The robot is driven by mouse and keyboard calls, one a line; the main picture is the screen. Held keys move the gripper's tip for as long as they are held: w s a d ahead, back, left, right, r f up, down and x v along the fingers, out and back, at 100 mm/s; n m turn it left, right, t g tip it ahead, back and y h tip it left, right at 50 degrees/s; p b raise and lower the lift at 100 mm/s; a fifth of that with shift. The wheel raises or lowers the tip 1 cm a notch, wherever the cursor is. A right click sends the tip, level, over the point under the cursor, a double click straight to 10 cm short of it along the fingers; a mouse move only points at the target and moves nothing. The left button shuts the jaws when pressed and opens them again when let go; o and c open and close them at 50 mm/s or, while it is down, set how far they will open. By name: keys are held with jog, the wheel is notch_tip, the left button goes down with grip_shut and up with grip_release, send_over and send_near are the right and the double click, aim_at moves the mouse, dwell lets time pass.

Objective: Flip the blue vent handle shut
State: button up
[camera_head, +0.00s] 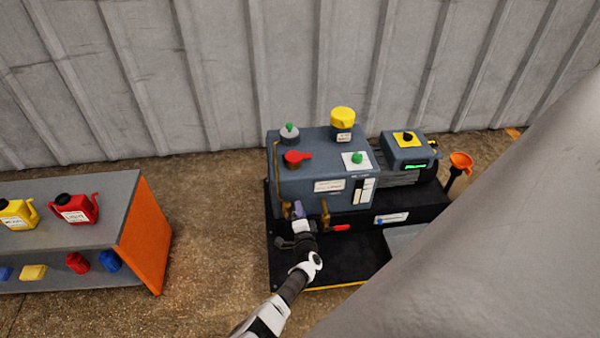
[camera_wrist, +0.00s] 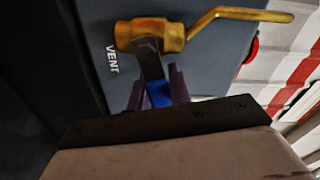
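The blue vent handle (camera_wrist: 158,94) shows in the wrist view as a blue grip on a flat grey lever. The lever hangs from a brass valve body (camera_wrist: 150,37), beside the printed word VENT. My gripper (camera_wrist: 157,92) has one finger on each side of the blue grip, with hardly any gap, so it looks shut on it. The lower part of the grip is hidden by the gripper body. In the head view, my gripper (camera_head: 299,212) is at the front lower face of the grey machine box (camera_head: 315,160), and the handle is hard to make out there.
A brass pipe (camera_wrist: 245,14) bends off the valve to the right. A red-handled valve (camera_head: 340,228) is close right of my gripper. A grey and orange bench (camera_head: 145,235) with cans stands to the left. Open floor lies between bench and machine.

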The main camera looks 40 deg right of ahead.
grip_shut()
jog(key=shift+f+m+b, duration=0.3)
jog(key=shift+m+b, duration=0.2)
jog(key=shift+m, duration=0.25)
jog(key=shift+f+m+b, duration=0.25)
jog(key=shift+m+b, duration=0.2)
jog(key=shift+m, duration=0.3)
jog(key=o, duration=0.5)
grip_release()
jog(key=shift+d, duration=0.1)
jog(key=shift+o, duration=0.2)
jog(key=shift+s+f, duration=0.1)
jog(key=shift+s, duration=0.05)
